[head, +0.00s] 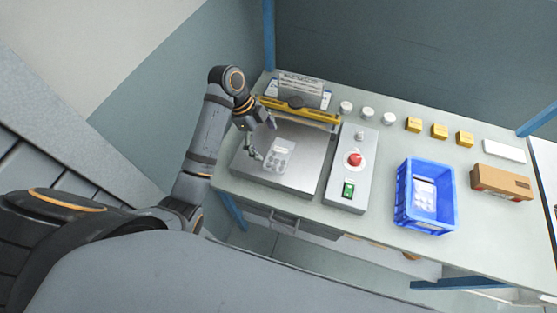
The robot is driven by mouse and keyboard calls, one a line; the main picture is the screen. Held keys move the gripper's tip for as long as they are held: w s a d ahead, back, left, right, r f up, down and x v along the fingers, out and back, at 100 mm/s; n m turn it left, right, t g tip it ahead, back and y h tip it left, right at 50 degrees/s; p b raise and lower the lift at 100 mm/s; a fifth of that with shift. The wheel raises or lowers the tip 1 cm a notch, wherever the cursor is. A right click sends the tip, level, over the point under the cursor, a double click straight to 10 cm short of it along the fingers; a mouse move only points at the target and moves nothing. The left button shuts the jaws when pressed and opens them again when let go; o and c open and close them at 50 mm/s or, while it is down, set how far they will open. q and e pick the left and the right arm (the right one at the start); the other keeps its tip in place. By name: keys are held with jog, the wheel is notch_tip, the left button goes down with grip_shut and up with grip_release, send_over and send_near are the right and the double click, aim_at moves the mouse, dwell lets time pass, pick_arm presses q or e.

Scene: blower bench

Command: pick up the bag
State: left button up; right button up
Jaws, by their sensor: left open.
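A small clear, whitish bag (279,156) with rounded items in it lies on the flat metal plate (300,181) of the blower bench. My left gripper (264,139) is open at the bag's left side, with its fingers apart above the plate. It holds nothing, and I cannot tell whether a fingertip touches the bag. A similar bag (424,194) lies inside the blue crate (404,215) on the right. My right gripper is not in view.
A yellow bar (312,115) spans the plate's back edge. A control box (351,168) with a red button and green switch stands right of the plate. White caps, yellow boxes (439,131) and a brown carton (502,183) sit behind and right.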

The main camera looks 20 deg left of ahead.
aim_at(276, 157)
pick_arm(q)
jog(key=shift+w+d+f, duration=0.2)
jog(key=shift+d+f, duration=0.05)
jog(key=shift+f, duration=0.5)
jog(key=shift+d+f, duration=0.3)
jog(key=x, duration=0.2)
jog(key=p+x, duration=0.1)
jog(key=shift+s+d+f, duration=0.2)
jog(key=shift+s+d, duration=0.05)
jog(key=shift+w+f, duration=0.1)
jog(key=shift+f, duration=0.15)
jog(key=c, duration=0.7)
jog(key=shift+c, duration=1.2)
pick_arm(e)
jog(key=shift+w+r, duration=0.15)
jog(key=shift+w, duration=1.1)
